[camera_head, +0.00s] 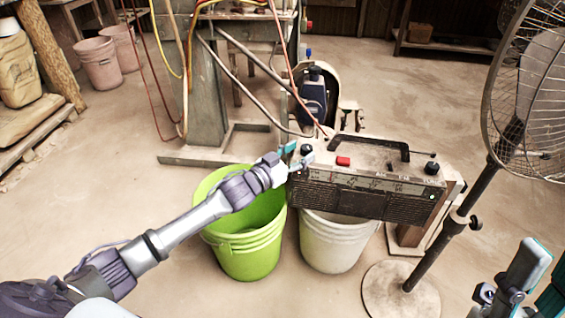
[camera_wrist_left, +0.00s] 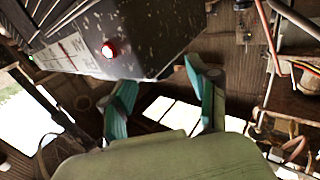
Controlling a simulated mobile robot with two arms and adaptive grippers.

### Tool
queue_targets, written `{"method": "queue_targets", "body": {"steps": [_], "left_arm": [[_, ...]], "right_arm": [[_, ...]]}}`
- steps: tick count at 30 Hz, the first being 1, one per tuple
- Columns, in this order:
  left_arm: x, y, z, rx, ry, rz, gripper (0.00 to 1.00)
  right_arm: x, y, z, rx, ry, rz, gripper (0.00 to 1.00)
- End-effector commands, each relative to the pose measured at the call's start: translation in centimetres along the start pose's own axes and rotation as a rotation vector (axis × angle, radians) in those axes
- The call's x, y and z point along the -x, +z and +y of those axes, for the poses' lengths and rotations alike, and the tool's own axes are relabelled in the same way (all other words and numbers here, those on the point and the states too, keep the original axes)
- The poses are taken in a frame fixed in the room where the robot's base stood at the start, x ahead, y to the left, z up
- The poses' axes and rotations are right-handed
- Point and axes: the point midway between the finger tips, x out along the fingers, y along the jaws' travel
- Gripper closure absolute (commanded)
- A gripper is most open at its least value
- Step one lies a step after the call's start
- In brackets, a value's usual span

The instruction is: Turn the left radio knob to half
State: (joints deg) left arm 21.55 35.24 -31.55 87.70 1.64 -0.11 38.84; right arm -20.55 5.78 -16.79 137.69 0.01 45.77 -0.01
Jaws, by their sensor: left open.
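The radio (camera_head: 365,197), a worn grey box with a black handle, stands at the centre right in the head view. A dark round knob (camera_head: 307,151) shows at its left top end, partly behind my gripper. Another dark knob (camera_head: 431,168) is at the right end. My left gripper (camera_head: 297,158) is at the radio's left end, close to the left knob; I cannot tell if they touch. In the left wrist view, its teal fingers (camera_wrist_left: 160,76) are apart and empty, with the radio's body (camera_wrist_left: 150,35) just beyond. My right gripper (camera_head: 520,278) shows only partly at the lower right.
A green bucket (camera_head: 246,256) stands below my left forearm, and a white bucket (camera_head: 335,248) is below the radio. A standing fan (camera_head: 445,236) is close on the right. A red button (camera_head: 343,161) sits on the radio's top. Open floor lies at the left.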

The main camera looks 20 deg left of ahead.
Motion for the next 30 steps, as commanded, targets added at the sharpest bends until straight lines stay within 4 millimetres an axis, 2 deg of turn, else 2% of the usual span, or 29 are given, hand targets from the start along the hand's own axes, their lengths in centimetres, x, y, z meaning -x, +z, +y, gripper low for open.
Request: {"method": "queue_targets", "body": {"steps": [1, 6, 12, 18, 30], "left_arm": [[1.3, 0.2, 0.0, 0.000, 0.000, -0.004, 0.40], [5.0, 0.2, 0.0, 0.001, 0.001, -0.004, 0.40], [7.9, 0.1, 0.0, 0.001, 0.000, -0.002, 0.40], [9.0, 0.0, 0.0, 0.001, 0.000, 0.000, 0.40], [9.1, 0.0, 0.0, 0.000, 0.000, 0.000, 0.40]], "right_arm": [[0.0, 0.0, 0.0, 0.000, 0.000, 0.000, 0.63], [0.0, 0.0, 0.0, 0.000, 0.000, 0.000, 0.63], [0.0, 0.0, 0.0, 0.000, 0.000, 0.000, 0.63], [0.0, 0.0, 0.0, 0.000, 0.000, 0.000, 0.63], [0.0, 0.0, 0.0, 0.001, 0.000, 0.000, 0.63]]}}
